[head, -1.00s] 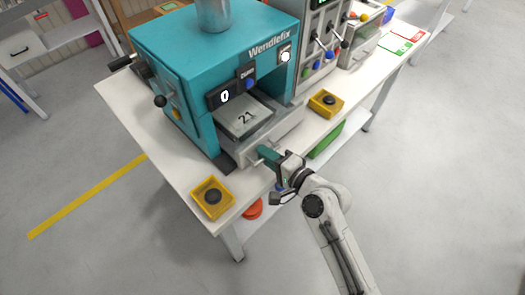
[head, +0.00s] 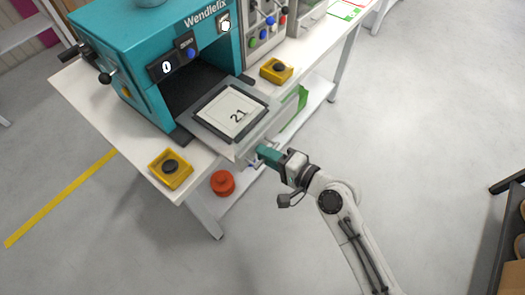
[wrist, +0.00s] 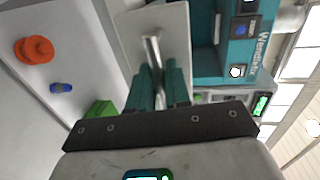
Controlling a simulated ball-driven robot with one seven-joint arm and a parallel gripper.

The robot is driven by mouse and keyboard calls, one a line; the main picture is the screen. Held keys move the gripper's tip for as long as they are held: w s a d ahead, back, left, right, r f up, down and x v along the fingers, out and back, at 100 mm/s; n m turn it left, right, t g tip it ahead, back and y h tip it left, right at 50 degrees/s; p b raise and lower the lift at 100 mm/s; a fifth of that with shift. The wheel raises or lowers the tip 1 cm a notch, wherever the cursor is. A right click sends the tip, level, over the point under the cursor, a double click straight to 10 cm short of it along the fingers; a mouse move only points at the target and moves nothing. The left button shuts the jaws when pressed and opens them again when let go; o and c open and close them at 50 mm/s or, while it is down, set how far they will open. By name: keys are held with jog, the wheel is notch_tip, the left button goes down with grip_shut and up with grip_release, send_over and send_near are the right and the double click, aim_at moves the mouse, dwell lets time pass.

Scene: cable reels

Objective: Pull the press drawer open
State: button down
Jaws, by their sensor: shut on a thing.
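The teal press (head: 140,40) stands on a white table. Its drawer (head: 238,112) is slid out toward me over the table's front edge, with a plate marked 21 in a dark frame on top. The dark opening of the press shows behind it. My gripper (head: 262,154) is at the drawer's front, its teal fingers shut on the drawer's bar handle. In the wrist view the fingers (wrist: 158,88) close around the metal handle (wrist: 151,48), with the pale drawer front (wrist: 178,25) behind. The fingers hide part of the handle.
Yellow button boxes (head: 170,168) and (head: 277,70) flank the drawer on the table. A red-orange object (head: 222,183) and a green bin (head: 293,108) are on the lower shelf. Dark shelving (head: 512,225) stands at the right edge. The floor (head: 420,130) between is clear.

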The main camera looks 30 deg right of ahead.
jog(key=c, duration=1.3)
grip_release()
jog(key=shift+c, duration=0.2)
jog(key=b+v, duration=0.2)
jog(key=v, duration=0.8)
jog(key=shift+s+d, duration=0.15)
jog(key=shift+s, duration=0.25)
